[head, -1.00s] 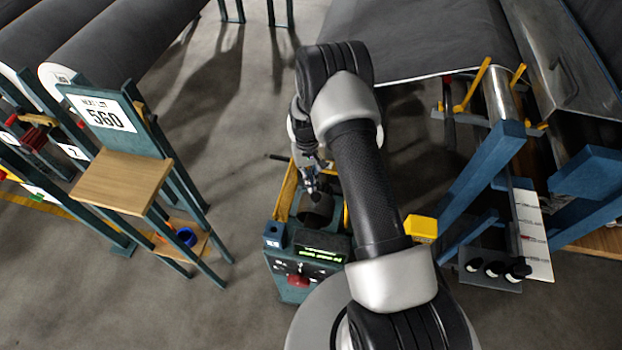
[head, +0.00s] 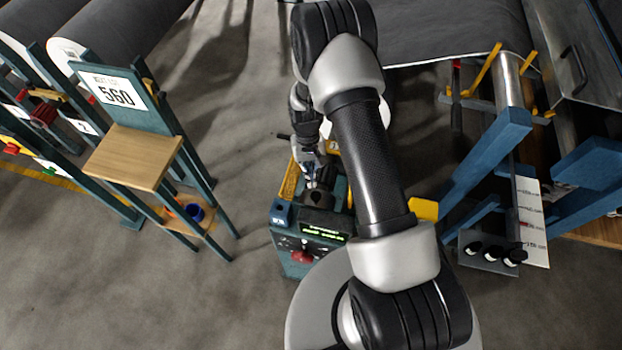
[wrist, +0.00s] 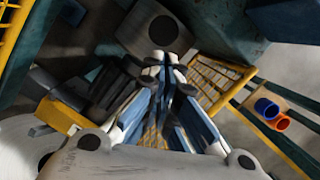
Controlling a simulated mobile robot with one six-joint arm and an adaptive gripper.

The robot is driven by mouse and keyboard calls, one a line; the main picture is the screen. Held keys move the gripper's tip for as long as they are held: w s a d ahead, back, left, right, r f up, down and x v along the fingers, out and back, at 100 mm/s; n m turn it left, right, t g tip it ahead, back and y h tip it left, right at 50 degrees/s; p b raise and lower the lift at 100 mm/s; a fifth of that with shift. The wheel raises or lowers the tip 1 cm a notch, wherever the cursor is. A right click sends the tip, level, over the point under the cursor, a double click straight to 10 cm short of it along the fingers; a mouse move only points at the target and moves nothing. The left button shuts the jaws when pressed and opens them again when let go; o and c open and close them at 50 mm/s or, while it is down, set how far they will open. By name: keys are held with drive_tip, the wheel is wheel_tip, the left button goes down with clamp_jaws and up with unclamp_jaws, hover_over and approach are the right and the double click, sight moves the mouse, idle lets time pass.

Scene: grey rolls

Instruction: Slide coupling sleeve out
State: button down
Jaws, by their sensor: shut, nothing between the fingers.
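My gripper (head: 311,183) is over the small teal cart in the head view, with its fingers pointing down. In the wrist view my gripper (wrist: 164,62) has its fingertips together and nothing shows between them. A dark cylindrical part (head: 318,197), perhaps the coupling sleeve, lies on the teal cart (head: 294,262), just below my fingertips. In the wrist view a grey block with a dark round face (wrist: 155,27) is just beyond the fingertips. I cannot tell whether they touch it. My arm and fingers hide part of the cart top.
The cart has yellow side rails, a green-lit display and a red knob (head: 301,257). A stand with a wooden shelf (head: 133,157) and a 560 sign is at left; blue and orange rings (wrist: 266,108) lie on its lower shelf. Blue frames (head: 490,165) stand at right.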

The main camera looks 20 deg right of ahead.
drive_tip(key=v, duration=1)
